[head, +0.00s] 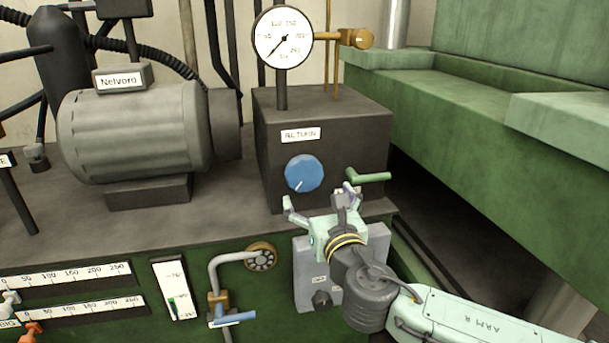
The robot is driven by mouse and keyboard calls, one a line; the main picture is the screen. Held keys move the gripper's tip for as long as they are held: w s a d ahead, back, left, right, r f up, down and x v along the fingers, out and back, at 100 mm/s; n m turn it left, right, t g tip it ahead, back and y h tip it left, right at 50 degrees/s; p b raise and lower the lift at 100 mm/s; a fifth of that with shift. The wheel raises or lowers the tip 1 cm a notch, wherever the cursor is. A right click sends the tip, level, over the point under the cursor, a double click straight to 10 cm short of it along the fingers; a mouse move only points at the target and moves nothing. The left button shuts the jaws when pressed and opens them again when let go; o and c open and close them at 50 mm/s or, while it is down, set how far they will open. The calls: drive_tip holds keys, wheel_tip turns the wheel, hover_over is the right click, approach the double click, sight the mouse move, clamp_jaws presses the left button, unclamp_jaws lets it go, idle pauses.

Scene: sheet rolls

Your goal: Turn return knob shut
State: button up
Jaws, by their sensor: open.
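The blue round knob (305,173) is on the front of a dark grey block (345,130), under a white label that seems to read RETURN (300,134). A short white pointer mark on the knob points to its lower left. My gripper (318,198) is open, with its fingers spread and nothing between them. It is just below and slightly right of the knob in the picture. The knob's face is fully visible; I cannot tell the depth gap between them, and I see no contact.
A green lever (371,177) sticks out right of the knob, close to my gripper. A pressure gauge (283,37) and brass fitting (357,38) stand above the block. A grey motor (135,130) is at left. A blue-handled valve (232,319) is below.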

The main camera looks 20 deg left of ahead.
sight(306, 178)
drive_tip(key=p+x, duration=0.1)
drive_tip(key=x, duration=0.9)
drive_tip(key=shift+s+a, duration=0.1)
drive_tip(key=shift+c, duration=0.5)
drive_tip(key=c, duration=1.1)
